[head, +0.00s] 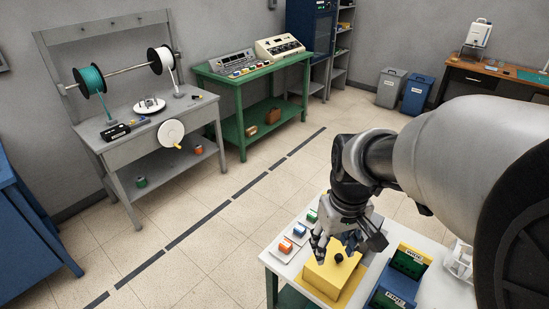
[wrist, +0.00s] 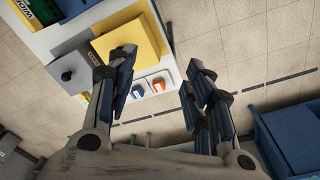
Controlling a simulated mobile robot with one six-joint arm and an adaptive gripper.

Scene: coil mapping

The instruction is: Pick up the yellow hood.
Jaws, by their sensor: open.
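The yellow hood (head: 324,277) is a box-like cover with a black knob (head: 339,256) on top, on the white table at the lower right of the head view. In the wrist view a black knob (wrist: 67,76) stands on a grey-looking face beside a yellow surface (wrist: 135,35). I cannot tell whether that grey face is the hood's top. My gripper (head: 347,244) is open and empty over the hood's far side in the head view. In the wrist view my gripper (wrist: 160,72) has its fingers spread, and the knob lies left of them, not between them.
Small trays with an orange block (head: 285,246), a blue block (head: 299,230) and a green block (head: 312,216) lie left of the hood. Green and blue bins (head: 410,262) stand close on its right. A grey bench with spools and a green table (head: 228,80) stand farther off.

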